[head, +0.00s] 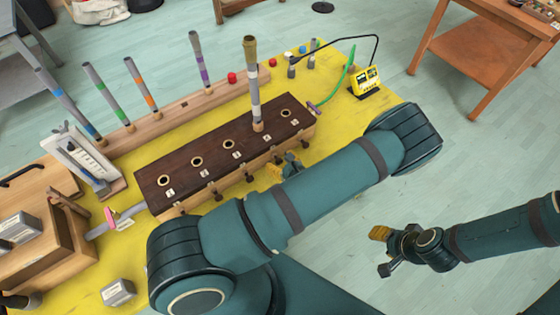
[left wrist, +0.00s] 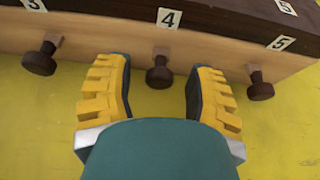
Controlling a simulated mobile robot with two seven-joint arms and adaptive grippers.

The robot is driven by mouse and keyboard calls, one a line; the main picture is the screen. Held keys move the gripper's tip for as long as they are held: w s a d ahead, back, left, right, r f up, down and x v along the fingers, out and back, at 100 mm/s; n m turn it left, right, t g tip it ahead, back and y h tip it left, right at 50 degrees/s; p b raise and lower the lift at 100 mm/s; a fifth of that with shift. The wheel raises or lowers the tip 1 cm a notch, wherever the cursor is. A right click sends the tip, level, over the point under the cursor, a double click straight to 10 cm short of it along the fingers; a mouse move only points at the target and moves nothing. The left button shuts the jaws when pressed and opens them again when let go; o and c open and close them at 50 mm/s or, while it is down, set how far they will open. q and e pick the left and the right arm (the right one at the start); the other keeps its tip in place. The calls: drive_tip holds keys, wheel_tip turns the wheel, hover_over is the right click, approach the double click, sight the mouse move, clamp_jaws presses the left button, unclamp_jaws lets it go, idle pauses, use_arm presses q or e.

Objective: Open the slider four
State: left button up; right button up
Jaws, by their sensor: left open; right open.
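The slider box (head: 215,150) is a long dark-topped wooden box with numbered holes and dark round knobs along its front. In the left wrist view, the slider four knob (left wrist: 159,74) sits below the label 4 (left wrist: 168,18) on the box's pale front face. My left gripper (left wrist: 158,85) is open, with one yellow finger on each side of this knob and visible gaps to both. In the head view, my left gripper (head: 286,168) is at the box's front, partly hidden by my arm. My right gripper (head: 383,252) is open and empty, off the table over the floor.
Neighbouring knobs three (left wrist: 40,60) and five (left wrist: 260,86) flank the fingers. A tall tube (head: 252,80) stands in the box's fourth hole. Several coloured tubes stand in a wooden rack (head: 175,108) behind. A yellow device (head: 366,80) is at the table's far right.

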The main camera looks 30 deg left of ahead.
use_arm(q)
clamp_jaws()
idle(0.3)
drive_tip(key=shift+s+d, duration=0.3)
drive_tip(key=shift+d, duration=0.4)
drive_tip(key=shift+s+d, duration=0.25)
drive_tip(key=shift+d, duration=0.4)
unclamp_jaws()
drive_tip(key=v, duration=1.2)
